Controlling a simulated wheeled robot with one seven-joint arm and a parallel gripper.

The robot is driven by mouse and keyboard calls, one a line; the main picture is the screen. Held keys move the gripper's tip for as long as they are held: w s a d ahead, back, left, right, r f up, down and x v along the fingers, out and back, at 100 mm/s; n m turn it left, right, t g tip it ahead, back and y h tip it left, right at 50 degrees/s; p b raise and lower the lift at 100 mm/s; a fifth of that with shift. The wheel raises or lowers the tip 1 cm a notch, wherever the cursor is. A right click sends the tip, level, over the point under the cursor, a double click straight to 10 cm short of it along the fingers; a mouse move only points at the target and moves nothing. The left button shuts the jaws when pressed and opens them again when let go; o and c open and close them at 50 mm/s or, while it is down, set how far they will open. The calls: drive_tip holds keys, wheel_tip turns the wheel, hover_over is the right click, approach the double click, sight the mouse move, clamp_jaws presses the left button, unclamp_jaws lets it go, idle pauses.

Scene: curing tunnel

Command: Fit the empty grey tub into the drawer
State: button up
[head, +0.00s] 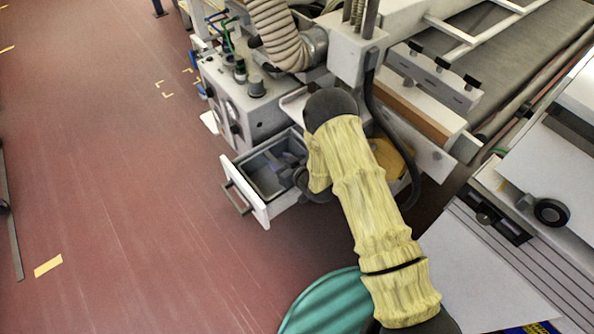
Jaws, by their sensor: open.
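The drawer (259,206) is pulled out from the white machine, with its white front and bar handle toward the lower left. A grey tub (265,181) appears to sit inside the drawer, its open top facing up. I cannot tell whether it is fully seated. My gripper (291,164) is open at the right part of the tub, over or just inside it. My yellow-sleeved arm hides part of the gripper and the drawer's right side. Contact between fingers and tub cannot be made out.
A control box (237,110) with knobs stands behind the drawer. A ribbed hose (279,38) and a conveyor belt (520,55) lie beyond. A teal round thing (330,305) is at the bottom.

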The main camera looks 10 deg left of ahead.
drive_tip(key=v, duration=1.2)
drive_tip(key=shift+w, duration=0.1)
drive_tip(key=w+d+r+m+g+h, duration=0.15)
drive_tip(key=d+r+m+h, duration=0.35)
drive_tip(key=d+r+h, duration=0.55)
drive_tip(key=s+d+r+m+g, duration=0.4)
drive_tip(key=s+d+r, duration=0.6)
drive_tip(key=s+d, duration=0.3)
drive_tip(key=shift+s+d+r+m+g, duration=0.3)
drive_tip(key=shift+s+m, duration=0.2)
drive_tip(key=shift+s, duration=0.35)
drive_tip(key=shift+w, duration=0.1)
